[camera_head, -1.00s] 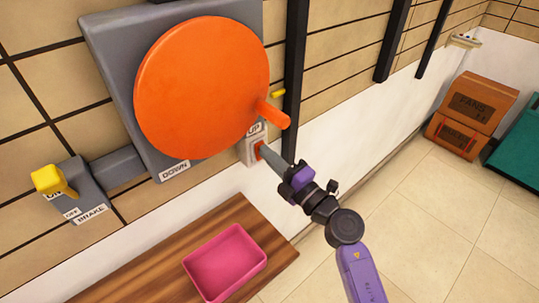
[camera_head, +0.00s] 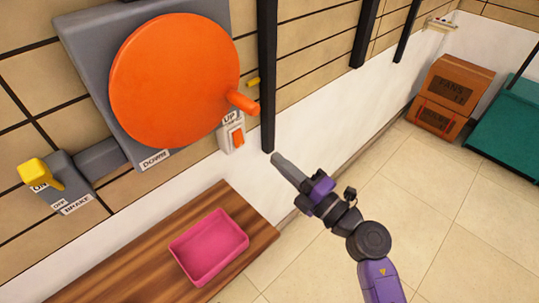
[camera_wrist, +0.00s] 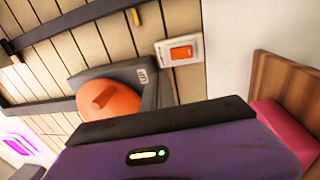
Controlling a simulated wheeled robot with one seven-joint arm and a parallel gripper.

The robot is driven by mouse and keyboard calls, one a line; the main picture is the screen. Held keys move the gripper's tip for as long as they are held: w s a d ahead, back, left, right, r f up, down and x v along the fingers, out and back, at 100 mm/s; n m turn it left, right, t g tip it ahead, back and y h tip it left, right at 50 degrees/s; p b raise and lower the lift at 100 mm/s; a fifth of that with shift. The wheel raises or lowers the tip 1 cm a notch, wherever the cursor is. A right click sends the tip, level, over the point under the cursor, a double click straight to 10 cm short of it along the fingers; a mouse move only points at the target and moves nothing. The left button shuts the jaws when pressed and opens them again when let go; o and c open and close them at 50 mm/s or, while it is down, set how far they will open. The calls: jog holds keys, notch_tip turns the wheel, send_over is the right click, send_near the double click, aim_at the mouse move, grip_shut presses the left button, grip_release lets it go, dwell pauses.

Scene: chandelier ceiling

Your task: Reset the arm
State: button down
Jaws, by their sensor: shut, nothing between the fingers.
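My purple and black arm reaches in from the lower right in the head view. My gripper (camera_head: 277,160) is shut and empty, held in the air to the right of and below the red rocker switch (camera_head: 238,138), apart from it. The switch sits in a white plate on the wall and also shows in the wrist view (camera_wrist: 181,53). The large orange wheel (camera_head: 175,80) with its orange handle (camera_head: 242,101) is on a grey wall panel (camera_head: 85,65). My gripper's purple body (camera_wrist: 190,150) fills the lower part of the wrist view.
A yellow brake lever (camera_head: 40,174) is at the left wall. A wooden bench (camera_head: 120,270) holds a pink tray (camera_head: 209,246). Black posts (camera_head: 267,75) run up the wall. Brown boxes (camera_head: 450,95) and a teal bin (camera_head: 510,130) stand back right. The tiled floor right of my arm is clear.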

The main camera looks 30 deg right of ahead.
jog(key=shift+s+d+r, duration=0.1)
jog(key=shift+s+d, duration=0.05)
jog(key=shift+s, duration=0.35)
jog(key=s+d+r+m+t+h, duration=0.2)
jog(key=s+r+m+t+h, duration=0.1)
jog(key=s+r+m, duration=0.3)
jog(key=s+a+f+m+g+h, duration=0.1)
jog(key=s+f+m, duration=0.4)
jog(key=s, duration=0.9)
jog(key=s+a+f+m+g+h, duration=0.2)
jog(key=s+m+g, duration=0.4)
jog(key=s+m, duration=0.4)
jog(key=s+a+f, duration=0.1)
jog(key=s+f, duration=0.1)
jog(key=s, duration=0.2)
jog(key=shift+s+a+f+m, duration=0.15)
jog(key=shift+f+m, duration=0.15)
jog(key=shift+f, duration=0.05)
